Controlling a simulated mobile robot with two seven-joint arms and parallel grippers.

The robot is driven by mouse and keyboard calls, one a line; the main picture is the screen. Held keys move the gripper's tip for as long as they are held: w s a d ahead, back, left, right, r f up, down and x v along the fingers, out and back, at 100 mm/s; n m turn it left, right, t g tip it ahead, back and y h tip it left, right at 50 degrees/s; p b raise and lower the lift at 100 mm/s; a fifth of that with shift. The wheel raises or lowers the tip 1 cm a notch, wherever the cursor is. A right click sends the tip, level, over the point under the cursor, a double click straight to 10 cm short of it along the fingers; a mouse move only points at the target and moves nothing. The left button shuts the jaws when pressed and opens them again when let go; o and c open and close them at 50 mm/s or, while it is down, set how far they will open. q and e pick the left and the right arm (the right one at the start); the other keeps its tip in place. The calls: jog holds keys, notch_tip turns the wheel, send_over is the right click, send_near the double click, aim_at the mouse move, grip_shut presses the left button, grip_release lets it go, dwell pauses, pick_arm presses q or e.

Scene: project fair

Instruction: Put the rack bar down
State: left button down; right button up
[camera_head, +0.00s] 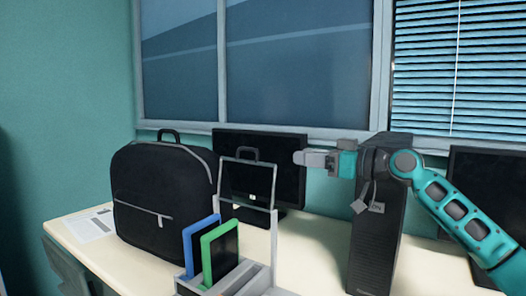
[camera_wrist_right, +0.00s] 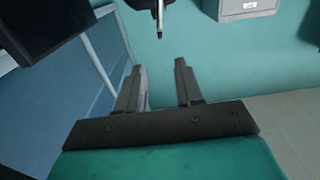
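The rack bar (camera_head: 246,162) is a light grey U-shaped frame that stands raised above the grey tablet rack (camera_head: 250,280) on the desk. A blue-edged tablet (camera_head: 201,245) and a green-edged tablet (camera_head: 221,252) stand in the rack. My right gripper (camera_head: 304,157) points left at about the height of the bar's top, to the right of it and apart from it in the picture. In the right wrist view the two fingers (camera_wrist_right: 157,85) are spread with nothing held between them. The rack bar cannot be made out clearly there. My left gripper is not in view.
A black backpack (camera_head: 160,200) stands left of the rack. A monitor (camera_head: 287,170) is behind it. A black computer tower (camera_head: 377,250) stands to the right, with a small padlock (camera_head: 361,206) showing in front. The desk (camera_head: 315,250) is clear between rack and tower.

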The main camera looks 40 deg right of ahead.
aim_at(261, 163)
jog(key=p+x, duration=0.4)
jog(key=x, duration=0.9)
dwell(0.4)
jog(key=shift+c, duration=0.3)
grip_shut()
